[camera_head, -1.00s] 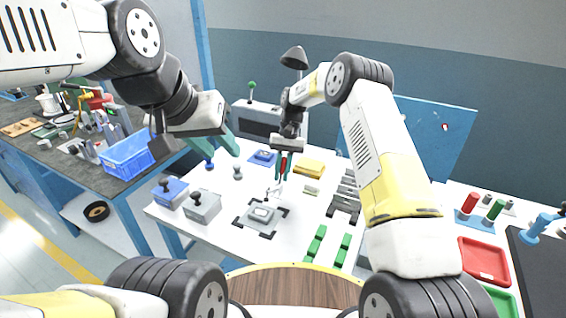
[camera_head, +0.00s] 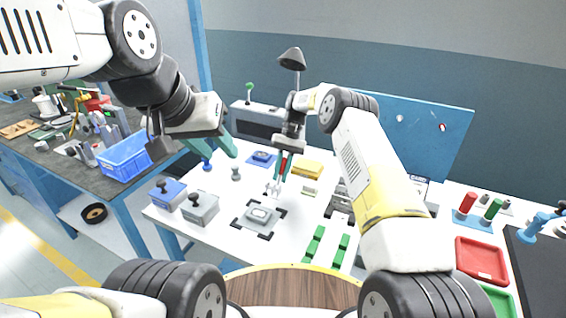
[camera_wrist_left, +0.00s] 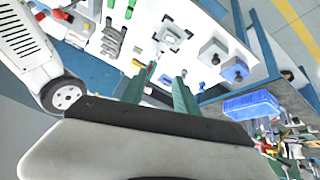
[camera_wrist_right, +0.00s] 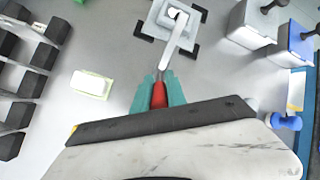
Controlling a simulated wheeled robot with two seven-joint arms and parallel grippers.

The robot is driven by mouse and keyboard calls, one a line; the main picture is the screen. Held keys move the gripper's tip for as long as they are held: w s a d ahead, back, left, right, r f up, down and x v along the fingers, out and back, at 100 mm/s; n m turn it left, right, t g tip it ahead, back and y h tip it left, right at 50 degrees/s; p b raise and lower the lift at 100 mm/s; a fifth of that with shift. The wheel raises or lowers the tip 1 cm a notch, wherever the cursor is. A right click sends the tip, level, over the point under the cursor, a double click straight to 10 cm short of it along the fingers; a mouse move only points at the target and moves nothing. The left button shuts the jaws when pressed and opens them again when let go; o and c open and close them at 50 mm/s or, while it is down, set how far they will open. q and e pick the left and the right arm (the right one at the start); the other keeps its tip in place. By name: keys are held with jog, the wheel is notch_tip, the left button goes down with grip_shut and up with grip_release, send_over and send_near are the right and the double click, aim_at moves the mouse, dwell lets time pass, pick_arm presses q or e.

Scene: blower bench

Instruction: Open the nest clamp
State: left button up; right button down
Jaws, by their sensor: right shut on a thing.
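The nest clamp has a grey nest block (camera_head: 259,214) on the white table, framed by black corner marks. Its pale metal lever (camera_wrist_right: 176,45) runs from the nest to a red handle (camera_wrist_right: 159,94). My right gripper (camera_head: 283,166) is shut on this red handle, behind the nest, with teal fingers on both sides. The fingers partly hide the handle. How far the lever is tilted is hard to tell. My left gripper (camera_head: 228,142) is open and empty, above the table's back left; its two spread fingers (camera_wrist_left: 159,80) show in the left wrist view.
A blue block (camera_head: 169,193) and a grey block (camera_head: 200,207) with black knobs stand left of the nest. A yellow block (camera_head: 306,170), dark slotted racks (camera_head: 341,203) and green strips (camera_head: 314,243) lie to the right. A blue bin (camera_head: 124,160) sits on the left bench.

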pick_arm(q)
jog(key=shift+w, duration=0.1)
jog(key=c, duration=0.3)
jog(key=w+a+f+m, duration=0.1)
jog(key=w, duration=0.1)
jog(key=w+a+f+m+y, duration=0.1)
jog(key=w, duration=0.2)
jog(key=w+a+f+m+t, duration=0.1)
jog(key=w+m, duration=0.1)
jog(key=shift+w, duration=0.35)
grip_shut()
jog(key=m+t+h, duration=0.2)
jog(key=m+h, duration=0.3)
jog(key=m, duration=1.4)
send_over(280, 180)
jog(key=shift+f, duration=11.2)
